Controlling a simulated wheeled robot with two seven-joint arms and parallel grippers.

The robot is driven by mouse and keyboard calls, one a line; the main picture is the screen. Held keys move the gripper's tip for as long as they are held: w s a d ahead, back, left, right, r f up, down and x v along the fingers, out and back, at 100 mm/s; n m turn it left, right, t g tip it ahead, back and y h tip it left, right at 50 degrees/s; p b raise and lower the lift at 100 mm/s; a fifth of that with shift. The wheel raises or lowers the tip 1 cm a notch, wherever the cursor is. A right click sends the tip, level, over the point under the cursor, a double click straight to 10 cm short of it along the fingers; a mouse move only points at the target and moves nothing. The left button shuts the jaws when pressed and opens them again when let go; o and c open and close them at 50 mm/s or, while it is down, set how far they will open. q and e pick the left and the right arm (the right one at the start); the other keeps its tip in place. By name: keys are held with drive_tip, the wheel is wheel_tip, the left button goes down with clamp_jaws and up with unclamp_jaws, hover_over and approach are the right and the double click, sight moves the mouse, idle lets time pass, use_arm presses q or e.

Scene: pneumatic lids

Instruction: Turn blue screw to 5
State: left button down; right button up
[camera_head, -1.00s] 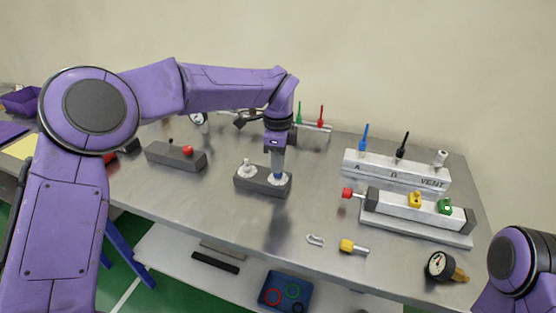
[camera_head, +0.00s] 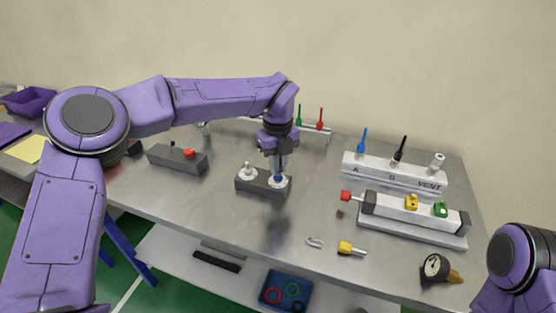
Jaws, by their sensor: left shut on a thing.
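The blue screw (camera_head: 280,176) stands on a white round dial at the right end of a dark grey block (camera_head: 260,187). A second white dial with a pale screw (camera_head: 248,170) is at the block's left end. My left gripper (camera_head: 278,170) points down from above and is shut on the blue screw. The fingers partly cover the screw, and the dial's marks are too small to read. My right gripper is out of view; only part of my right arm shows at the lower right.
A grey block with a red knob (camera_head: 189,153) stands to the left. A white valve rack (camera_head: 394,174) and a cylinder with yellow and green fittings (camera_head: 425,212) stand to the right. A gauge (camera_head: 436,268) lies near the front right. The table in front of the dark block is mostly clear.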

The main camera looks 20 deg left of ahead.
use_arm(q)
drive_tip(key=m, duration=0.1)
drive_tip(key=m+p, duration=0.1)
drive_tip(key=m, duration=0.1)
drive_tip(key=m+p, duration=0.1)
drive_tip(key=shift+r+m, duration=0.25)
drive_tip(key=shift+m, duration=0.05)
drive_tip(key=m+p, duration=0.2)
drive_tip(key=m, duration=0.2)
drive_tip(key=shift+f+p, duration=0.1)
drive_tip(key=shift+p, duration=0.2)
drive_tip(key=shift+m, duration=0.3)
drive_tip(key=c, duration=1.2)
unclamp_jaws()
drive_tip(key=shift+f, duration=0.1)
drive_tip(key=shift+o, duration=0.2)
